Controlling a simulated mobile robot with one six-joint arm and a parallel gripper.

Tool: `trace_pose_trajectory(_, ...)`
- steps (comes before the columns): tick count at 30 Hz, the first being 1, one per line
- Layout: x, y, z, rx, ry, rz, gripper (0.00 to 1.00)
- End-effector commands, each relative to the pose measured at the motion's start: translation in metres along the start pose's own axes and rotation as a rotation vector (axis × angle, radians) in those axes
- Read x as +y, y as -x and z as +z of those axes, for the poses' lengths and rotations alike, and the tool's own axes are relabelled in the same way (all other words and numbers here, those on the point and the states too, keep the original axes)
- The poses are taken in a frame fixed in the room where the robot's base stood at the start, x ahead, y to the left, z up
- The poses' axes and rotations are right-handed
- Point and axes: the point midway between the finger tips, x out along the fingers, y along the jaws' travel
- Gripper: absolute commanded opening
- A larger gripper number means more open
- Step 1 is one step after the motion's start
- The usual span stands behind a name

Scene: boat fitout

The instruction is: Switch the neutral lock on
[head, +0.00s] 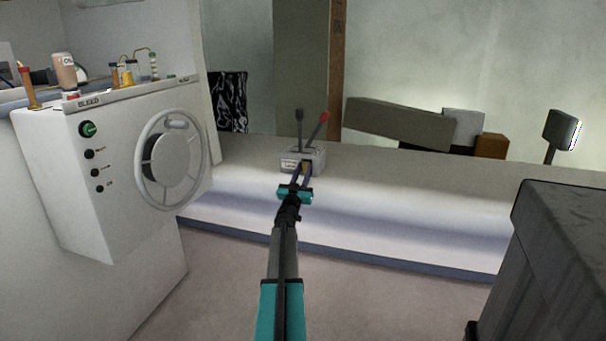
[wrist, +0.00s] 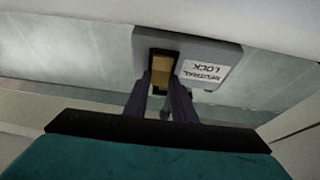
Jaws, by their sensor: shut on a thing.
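The grey control box (head: 318,158) stands on the long white bench, with a black lever (head: 300,118) and a red-ended lever (head: 321,121) rising from its top. In the wrist view the box's front face carries a white label (wrist: 205,73) reading "NEUTRAL LOCK", upside down. Beside the label is a yellow-brown switch (wrist: 163,71). My gripper (head: 301,172) reaches the front of the box, and its two dark fingers (wrist: 166,88) are shut on the switch. The fingers hide part of the switch, so I cannot tell its position.
A white panel with a round wheel (head: 173,160) and several knobs stands at the left. Bottles, including one pinkish bottle (head: 66,70), stand on the shelf above it. A dark grey block (head: 560,255) is at the right front.

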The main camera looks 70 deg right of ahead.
Motion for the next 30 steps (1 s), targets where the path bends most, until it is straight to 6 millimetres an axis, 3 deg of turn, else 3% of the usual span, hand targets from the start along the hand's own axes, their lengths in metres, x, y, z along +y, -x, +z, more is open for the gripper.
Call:
trace_pose_trajectory(2,0.004,0.0,0.001,0.001,0.0,0.006,0.01)
trace_pose_trajectory(3,0.004,0.0,0.001,0.001,0.0,0.006,0.27)
trace_pose_trajectory(6,0.003,0.0,0.001,0.001,0.0,0.005,0.42)
trace_pose_trajectory(20,0.001,0.004,0.0,0.0,0.0,0.001,0.42)
trace_pose_trajectory(30,0.001,0.033,-0.001,-0.001,0.0,0.0,0.42)
